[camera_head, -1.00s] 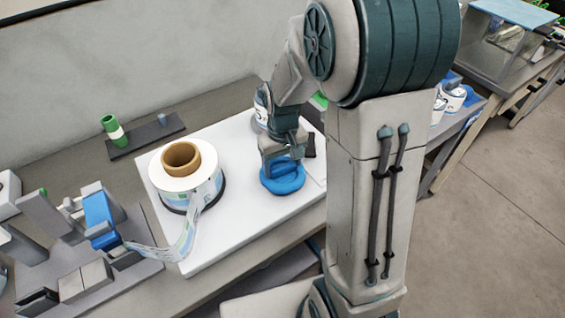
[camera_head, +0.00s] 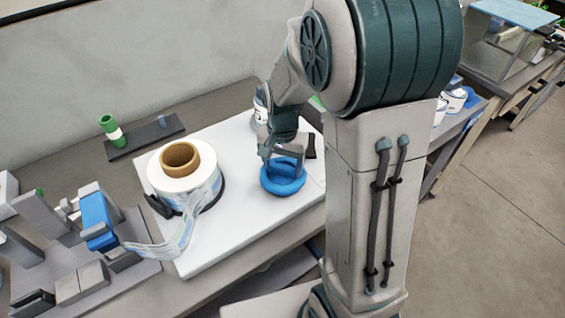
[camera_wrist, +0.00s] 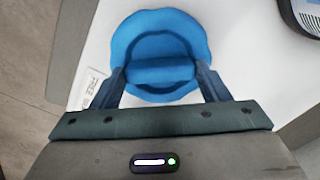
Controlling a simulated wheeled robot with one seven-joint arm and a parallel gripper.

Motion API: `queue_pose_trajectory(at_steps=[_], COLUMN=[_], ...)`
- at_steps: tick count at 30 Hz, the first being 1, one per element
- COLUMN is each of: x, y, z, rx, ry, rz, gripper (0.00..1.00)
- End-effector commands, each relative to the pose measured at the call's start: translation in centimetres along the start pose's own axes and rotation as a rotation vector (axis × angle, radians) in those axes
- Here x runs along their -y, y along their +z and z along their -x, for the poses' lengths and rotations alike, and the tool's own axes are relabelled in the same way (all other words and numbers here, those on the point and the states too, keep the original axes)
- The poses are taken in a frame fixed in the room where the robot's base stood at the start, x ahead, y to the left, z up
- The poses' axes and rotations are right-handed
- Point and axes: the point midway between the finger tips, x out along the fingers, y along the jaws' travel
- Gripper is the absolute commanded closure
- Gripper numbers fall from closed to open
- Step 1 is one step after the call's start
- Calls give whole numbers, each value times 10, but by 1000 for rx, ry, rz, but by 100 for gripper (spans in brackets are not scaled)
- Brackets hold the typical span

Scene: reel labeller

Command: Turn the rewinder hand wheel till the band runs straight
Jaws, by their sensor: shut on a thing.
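The blue hand wheel (camera_head: 283,178) lies on the white plate (camera_head: 240,226), right of the label reel. In the wrist view the wheel (camera_wrist: 160,28) has a raised bar (camera_wrist: 160,72) across it. My gripper (camera_head: 284,160) is over the wheel from above, and its fingers (camera_wrist: 162,84) are shut on that bar, one at each end. The label reel (camera_head: 190,168) with a brown core stands on the plate. The printed band (camera_head: 165,246) runs from the reel to the blue part (camera_head: 97,222) of the labeller at the left, and it hangs in a slack, bent curve.
A white can (camera_head: 262,108) stands by my arm at the plate's back. A small label (camera_wrist: 92,84) lies beside the wheel. The plate's front is clear.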

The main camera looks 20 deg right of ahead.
Motion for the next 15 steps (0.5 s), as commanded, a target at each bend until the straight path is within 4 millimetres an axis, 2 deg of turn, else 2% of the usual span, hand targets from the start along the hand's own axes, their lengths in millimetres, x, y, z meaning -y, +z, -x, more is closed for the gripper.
queue_pose_trajectory(at_steps=[15], x=[1], y=[0], z=[1], rx=[-3], ry=[-3], rz=[-55], gripper=[54])
